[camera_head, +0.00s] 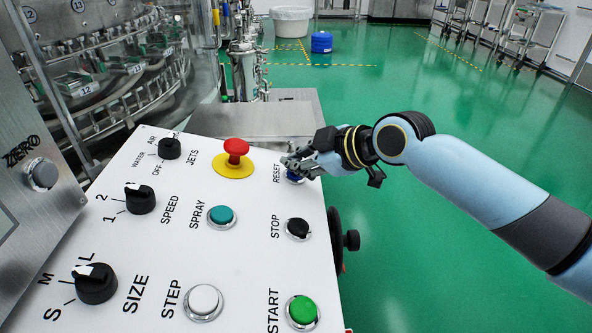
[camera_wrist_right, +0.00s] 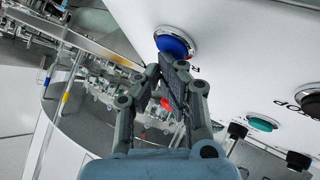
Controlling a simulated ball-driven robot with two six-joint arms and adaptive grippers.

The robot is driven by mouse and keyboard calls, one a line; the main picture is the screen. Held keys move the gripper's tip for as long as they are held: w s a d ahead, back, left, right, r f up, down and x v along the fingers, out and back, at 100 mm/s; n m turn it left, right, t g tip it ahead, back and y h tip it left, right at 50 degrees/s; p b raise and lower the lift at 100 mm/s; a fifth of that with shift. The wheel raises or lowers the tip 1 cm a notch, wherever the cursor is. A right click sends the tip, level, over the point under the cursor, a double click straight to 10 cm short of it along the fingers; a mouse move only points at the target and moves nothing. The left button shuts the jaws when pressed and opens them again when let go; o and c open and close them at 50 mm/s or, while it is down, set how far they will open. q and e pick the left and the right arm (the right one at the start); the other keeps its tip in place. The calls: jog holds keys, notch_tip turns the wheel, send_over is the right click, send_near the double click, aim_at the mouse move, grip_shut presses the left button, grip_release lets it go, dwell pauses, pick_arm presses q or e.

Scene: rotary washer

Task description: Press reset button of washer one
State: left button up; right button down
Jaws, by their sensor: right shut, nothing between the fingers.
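The blue reset button (camera_head: 294,175) sits at the upper right of the white control panel (camera_head: 255,265), with the RESET label beside it. My right gripper (camera_head: 290,164) is shut and empty, with its fingertips over this button and partly hiding it. In the right wrist view the blue button (camera_wrist_right: 173,42) shows in its metal ring, and the tips of the shut right gripper (camera_wrist_right: 170,62) are right at its lower edge. I cannot tell whether they touch or press it. My left gripper is in neither view.
A red emergency knob (camera_head: 236,150) on a yellow disc stands up left of the reset button. A black STOP button (camera_head: 298,228), a green START button (camera_head: 302,311) and a teal SPRAY button (camera_head: 221,216) are on the same panel. Green floor is free at right.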

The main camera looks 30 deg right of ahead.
jog(key=shift+s+d+r+p, duration=0.15)
jog(key=shift+r+p, duration=0.45)
jog(key=shift+r, duration=0.1)
jog(key=r+p, duration=0.3)
jog(key=d+r+p, duration=0.1)
jog(key=r, duration=0.1)
jog(key=shift+s, duration=0.35)
jog(key=shift+f, duration=0.1)
